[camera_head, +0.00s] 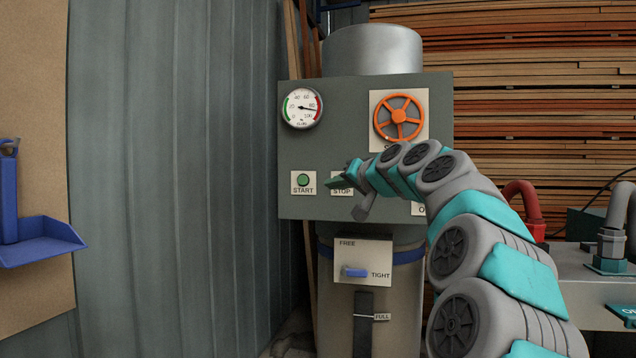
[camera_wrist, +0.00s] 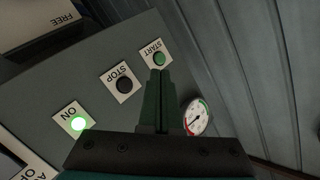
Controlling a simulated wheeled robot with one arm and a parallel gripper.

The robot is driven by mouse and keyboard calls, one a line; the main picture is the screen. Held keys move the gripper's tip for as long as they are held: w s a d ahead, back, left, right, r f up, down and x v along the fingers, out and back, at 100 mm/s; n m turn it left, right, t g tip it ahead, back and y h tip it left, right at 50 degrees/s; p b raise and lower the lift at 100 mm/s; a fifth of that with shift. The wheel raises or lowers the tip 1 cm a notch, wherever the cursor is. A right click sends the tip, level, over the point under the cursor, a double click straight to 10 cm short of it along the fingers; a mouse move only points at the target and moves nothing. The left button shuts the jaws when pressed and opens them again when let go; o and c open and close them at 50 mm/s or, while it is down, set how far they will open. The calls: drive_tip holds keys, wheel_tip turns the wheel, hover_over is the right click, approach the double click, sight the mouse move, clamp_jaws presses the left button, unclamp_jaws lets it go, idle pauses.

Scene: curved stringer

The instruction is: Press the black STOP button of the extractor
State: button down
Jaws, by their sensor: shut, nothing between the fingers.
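The black STOP button (camera_wrist: 124,85) sits on a white plate on the grey panel of the extractor (camera_head: 345,120), and shows clear of the fingers in the wrist view. In the head view my gripper hides the button and only the STOP label (camera_head: 342,191) shows below it. My gripper (camera_head: 329,183) is shut and empty, in front of the panel. In the wrist view the closed fingertips (camera_wrist: 158,73) point at the panel just below the green START button (camera_wrist: 158,59), to the right of the STOP button. Whether they touch the panel I cannot tell.
A lit green ON lamp (camera_wrist: 79,123) lies left of STOP in the wrist view. A gauge (camera_head: 302,108) and an orange handwheel (camera_head: 398,117) are higher on the panel. A blue FREE/TIGHT lever (camera_head: 355,272) is below. A corrugated wall (camera_head: 180,150) stands left.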

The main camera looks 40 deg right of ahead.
drive_tip(key=shift+d+r, duration=0.2)
drive_tip(key=shift+w, duration=0.1)
drive_tip(key=w+d+p, duration=0.3)
drive_tip(key=w+d, duration=0.2)
drive_tip(key=d, duration=0.1)
drive_tip(key=shift+w+d+p, duration=0.3)
drive_tip(key=shift+p, duration=0.05)
idle(0.3)
drive_tip(key=shift+d, duration=0.1)
idle(1.8)
drive_tip(key=shift+w+d+f, duration=0.1)
drive_tip(key=shift+w+d, duration=0.15)
drive_tip(key=shift+w, duration=0.05)
drive_tip(key=shift+w+d+p, duration=0.25)
drive_tip(key=shift+d+p, duration=0.05)
drive_tip(key=shift+p, duration=0.2)
idle(0.7)
drive_tip(key=shift+s+a, duration=0.1)
drive_tip(key=shift+s+a+b, duration=0.5)
drive_tip(key=shift+b, duration=0.1)
